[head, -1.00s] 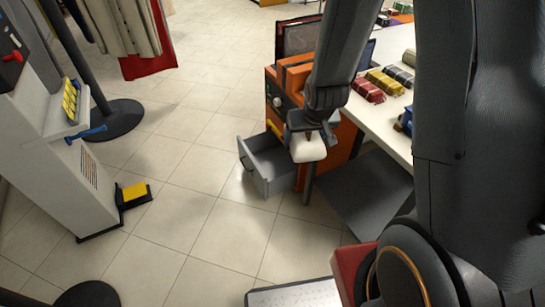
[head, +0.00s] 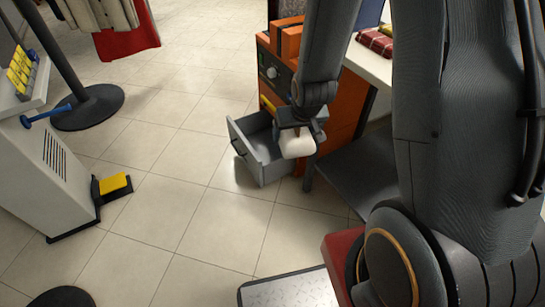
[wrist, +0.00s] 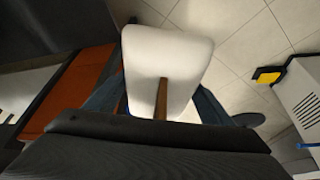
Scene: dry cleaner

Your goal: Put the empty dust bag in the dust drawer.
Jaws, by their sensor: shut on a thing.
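A white dust bag (head: 296,143) hangs from my gripper (head: 300,128) in the head view. It fills the middle of the wrist view (wrist: 165,60), with a brown strip on it between the fingers. My gripper is shut on the bag. The grey dust drawer (head: 240,145) is pulled open from an orange cabinet (head: 345,112). The bag is at the drawer's right side, near the cabinet front, and seems to be above it. The bag and gripper hide part of the drawer's right end. The drawer is not clearly seen in the wrist view.
A white machine (head: 45,175) with a yellow pedal (head: 115,184) stands at the left. A dark post base (head: 88,107) is behind it. A counter (head: 372,62) with red packages (head: 375,42) is at the right. The tiled floor between is free.

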